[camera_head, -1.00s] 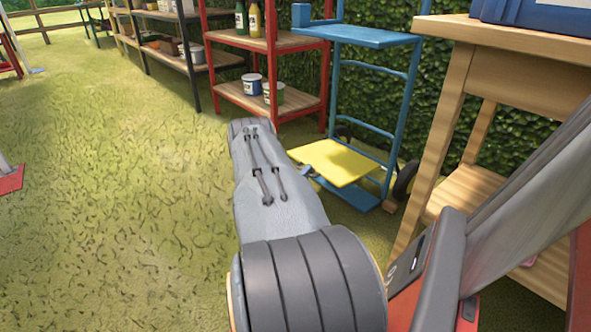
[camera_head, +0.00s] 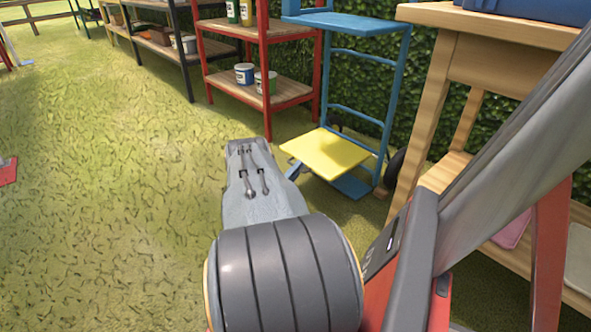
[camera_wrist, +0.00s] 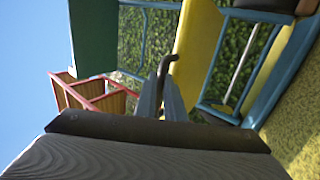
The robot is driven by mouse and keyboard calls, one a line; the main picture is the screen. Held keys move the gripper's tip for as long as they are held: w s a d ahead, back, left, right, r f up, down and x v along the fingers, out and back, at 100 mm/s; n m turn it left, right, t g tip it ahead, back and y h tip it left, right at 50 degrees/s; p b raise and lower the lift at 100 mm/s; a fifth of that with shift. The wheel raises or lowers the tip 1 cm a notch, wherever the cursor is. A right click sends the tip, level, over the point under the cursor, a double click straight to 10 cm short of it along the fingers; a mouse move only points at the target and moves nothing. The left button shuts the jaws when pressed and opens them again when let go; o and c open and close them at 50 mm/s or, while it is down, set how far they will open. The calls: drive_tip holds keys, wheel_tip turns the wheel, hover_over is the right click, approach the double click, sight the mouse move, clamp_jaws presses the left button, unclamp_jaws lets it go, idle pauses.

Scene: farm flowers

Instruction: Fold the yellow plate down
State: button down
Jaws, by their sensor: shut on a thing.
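The yellow plate (camera_head: 327,153) is on the lower part of a blue hand truck (camera_head: 392,95). In the head view it lies nearly flat, a little above the truck's blue foot. In the wrist view, which is turned on its side, the yellow plate (camera_wrist: 197,42) is a band just beyond my fingers. My gripper (camera_wrist: 163,98) is shut on a dark hooked rod (camera_wrist: 165,68) beside the plate; I cannot tell whether the rod joins the plate. My arm hides the gripper in the head view.
A red shelf (camera_head: 265,95) with pots stands left of the hand truck. A wooden table (camera_head: 490,40) is close on the right, and a hedge (camera_head: 415,120) stands behind. Open grass (camera_head: 110,200) lies to the left.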

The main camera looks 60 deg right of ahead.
drive_tip(key=c, duration=2.1)
unclamp_jaws()
drive_tip(key=shift+d, duration=0.3)
drive_tip(key=shift+w+a+f+p, duration=0.3)
drive_tip(key=shift+w+a+p, duration=0.6)
drive_tip(key=shift+a+p, duration=1.2)
drive_tip(key=shift+w+a+f+p, duration=0.25)
drive_tip(key=shift+w+a+p, duration=0.95)
drive_tip(key=shift+a, duration=1.4)
drive_tip(key=shift+w+a+f+p, duration=0.3)
drive_tip(key=shift+w+a+p, duration=0.35)
drive_tip(key=shift+a+p, duration=1.55)
drive_tip(key=shift+a, duration=0.1)
